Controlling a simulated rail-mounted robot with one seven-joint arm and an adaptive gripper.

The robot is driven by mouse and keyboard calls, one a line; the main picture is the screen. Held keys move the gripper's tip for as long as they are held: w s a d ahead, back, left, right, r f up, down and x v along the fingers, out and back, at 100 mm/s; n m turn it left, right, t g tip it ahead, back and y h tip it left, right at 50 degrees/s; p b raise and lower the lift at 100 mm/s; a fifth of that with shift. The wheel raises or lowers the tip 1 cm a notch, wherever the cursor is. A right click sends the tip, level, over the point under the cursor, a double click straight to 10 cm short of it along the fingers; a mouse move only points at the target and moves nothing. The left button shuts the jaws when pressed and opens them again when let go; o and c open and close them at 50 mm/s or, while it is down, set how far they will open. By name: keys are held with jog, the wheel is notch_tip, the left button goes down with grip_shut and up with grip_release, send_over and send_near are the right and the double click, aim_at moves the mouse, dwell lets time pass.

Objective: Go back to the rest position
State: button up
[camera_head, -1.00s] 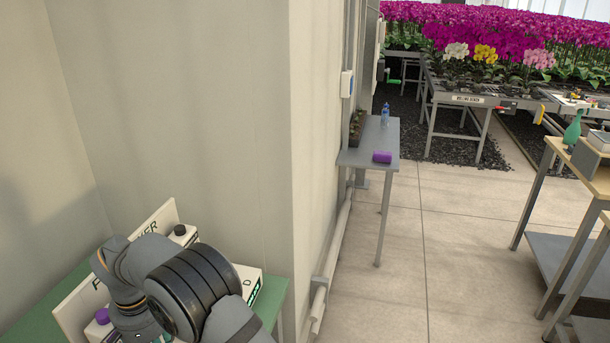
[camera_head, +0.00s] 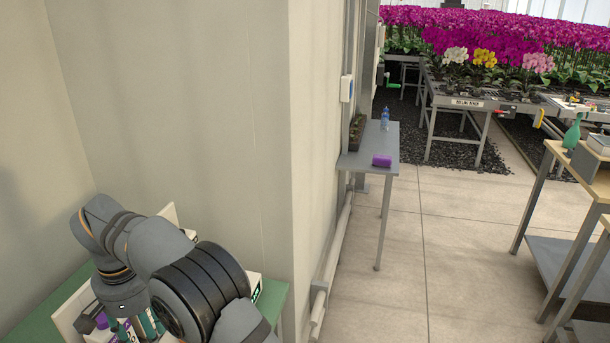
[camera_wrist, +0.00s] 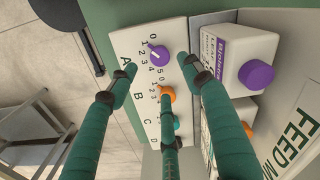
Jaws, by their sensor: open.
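My gripper (camera_wrist: 158,82) has slim green fingers with dark joints. In the wrist view they are spread apart with nothing between them, over a white panel (camera_wrist: 143,103) with lettered dials. A purple knob (camera_wrist: 159,54) and an orange knob (camera_wrist: 167,94) show near the fingertips; a teal knob below is partly hidden. I cannot tell whether any finger touches the panel. In the head view, my arm is bent over the green bench (camera_head: 39,325) at lower left, and the green fingers show only partly below the wrist.
A white bottle (camera_wrist: 225,52) with a purple cap stands beside the panel, next to a lettered white board (camera_wrist: 299,125). A wall corner (camera_head: 292,150) rises right behind the bench. The floor (camera_head: 405,270) is clear.

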notch_tip(320, 180, down, 9)
jog(key=shift+r, duration=0.1)
jog(key=shift+r+n+p, duration=0.15)
jog(key=shift+n+p, duration=0.3)
jog(key=shift+n, duration=0.15)
jog(key=n+p, duration=0.1)
jog(key=n, duration=0.3)
jog(key=shift+r+p, duration=0.1)
jog(key=shift+p, duration=0.3)
jog(key=n+p, duration=0.2)
jog(key=n, duration=0.2)
jog(key=n+p, duration=0.2)
jog(key=n, duration=0.1)
jog(key=shift+n, duration=0.4)
notch_tip(320, 180, up, 10)
jog(key=shift+b, duration=0.45)
jog(key=shift+f, duration=0.2)
